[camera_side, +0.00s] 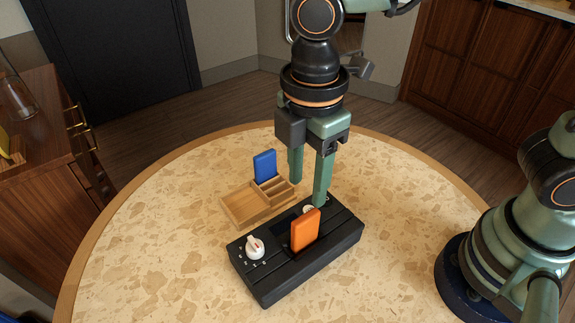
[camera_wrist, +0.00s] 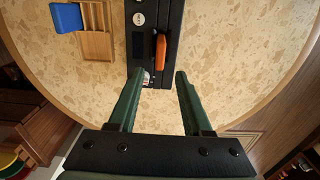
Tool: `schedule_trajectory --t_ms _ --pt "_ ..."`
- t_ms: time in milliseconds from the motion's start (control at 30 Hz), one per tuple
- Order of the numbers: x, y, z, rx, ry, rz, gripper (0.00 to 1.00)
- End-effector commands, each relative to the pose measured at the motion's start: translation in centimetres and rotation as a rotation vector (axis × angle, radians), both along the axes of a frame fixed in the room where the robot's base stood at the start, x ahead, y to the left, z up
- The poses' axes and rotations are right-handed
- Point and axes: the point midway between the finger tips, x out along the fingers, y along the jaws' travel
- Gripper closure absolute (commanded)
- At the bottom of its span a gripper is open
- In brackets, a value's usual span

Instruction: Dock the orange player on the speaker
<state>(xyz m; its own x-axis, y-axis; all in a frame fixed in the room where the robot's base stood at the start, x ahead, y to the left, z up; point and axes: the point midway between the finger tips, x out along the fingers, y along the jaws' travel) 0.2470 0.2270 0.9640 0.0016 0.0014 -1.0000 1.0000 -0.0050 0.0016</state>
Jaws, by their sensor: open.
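The orange player (camera_side: 305,231) stands upright on top of the black speaker (camera_side: 300,277), about midway along it, with its lower edge at the slot area. Whether it is fully seated I cannot tell. In the wrist view the orange player (camera_wrist: 161,52) shows on the speaker (camera_wrist: 175,20), just beyond my fingertips. My gripper (camera_side: 308,193) is open and empty, pointing down above the far side of the speaker. In the wrist view its two fingers (camera_wrist: 160,74) are apart with nothing held between them. The fingers appear clear of the player.
A wooden tray (camera_side: 243,208) with slots lies behind the speaker, and a blue player (camera_side: 265,165) stands in it. A white knob (camera_side: 255,247) rises from the speaker's left end. The round table (camera_side: 165,240) is otherwise clear.

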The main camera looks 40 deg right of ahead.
Motion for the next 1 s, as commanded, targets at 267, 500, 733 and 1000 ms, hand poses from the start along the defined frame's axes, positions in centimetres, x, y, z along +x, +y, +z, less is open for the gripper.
schedule_trajectory --t_ms 267,500,733,1000 --pt "3.2 -7.3 2.9 0.106 -0.114 -0.479 0.51" --pt "4.5 -17.5 5.1 0.273 -0.284 -1.161 0.51" --pt "3.9 -22.3 5.7 0.375 -0.377 -1.499 0.51" --pt "3.8 -22.8 5.7 0.386 -0.385 -1.536 0.51"
